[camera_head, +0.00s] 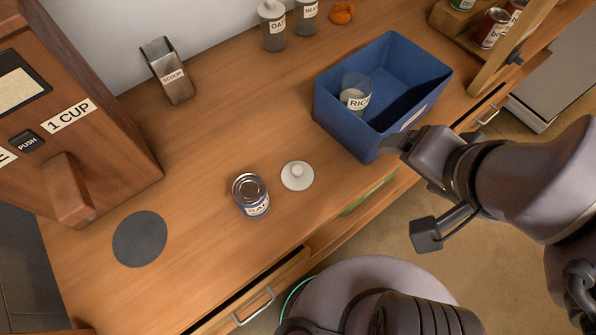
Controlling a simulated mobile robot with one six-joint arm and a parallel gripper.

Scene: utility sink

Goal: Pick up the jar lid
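The jar lid (297,175) is a round white disc with a small knob on top. It lies flat, knob up, on the wooden counter, between a tin can and a blue bin. My gripper (393,144) is to the right of the lid, in front of the bin's near right corner in the picture, and apart from the lid. Its fingers are seen from the side and overlap, so their opening is hidden. Nothing shows held at its tip.
The can (250,194) stands close left of the lid. The blue bin (335,114) holds a clear jar labelled RICE (355,92). A dark round mat (140,239), a wooden dispenser (85,110) and a metal scoop holder (168,72) are left. The counter's front edge is near the lid.

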